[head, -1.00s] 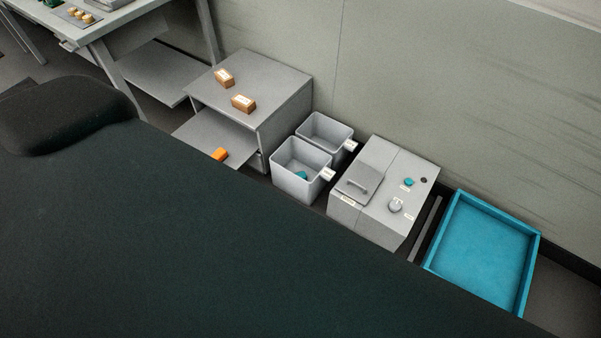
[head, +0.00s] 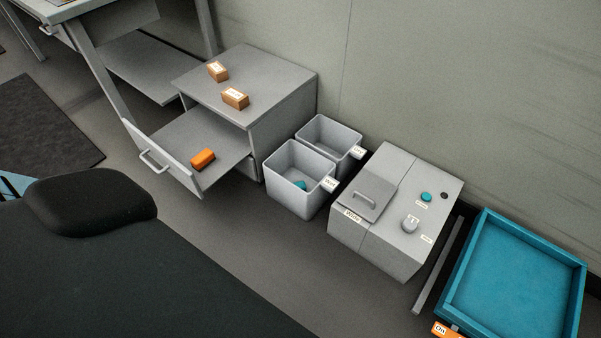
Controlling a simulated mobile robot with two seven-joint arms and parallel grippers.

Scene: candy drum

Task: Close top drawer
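The top drawer (head: 165,160) of the small grey cabinet (head: 250,85) is pulled out to the lower left. Its front panel has a pale bar handle (head: 154,163). An orange block (head: 203,159) lies inside the drawer. A lower drawer edge shows just below it and seems closed, though mostly hidden. Neither of my grippers is in view. A large dark part of my own body fills the lower left.
Two brown boxes (head: 235,98) lie on the cabinet top. Two grey bins (head: 296,180), a grey machine (head: 395,210) and a blue tray (head: 515,275) stand along the wall to the right. A table (head: 80,15) stands at upper left. Floor in front of the drawer is clear.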

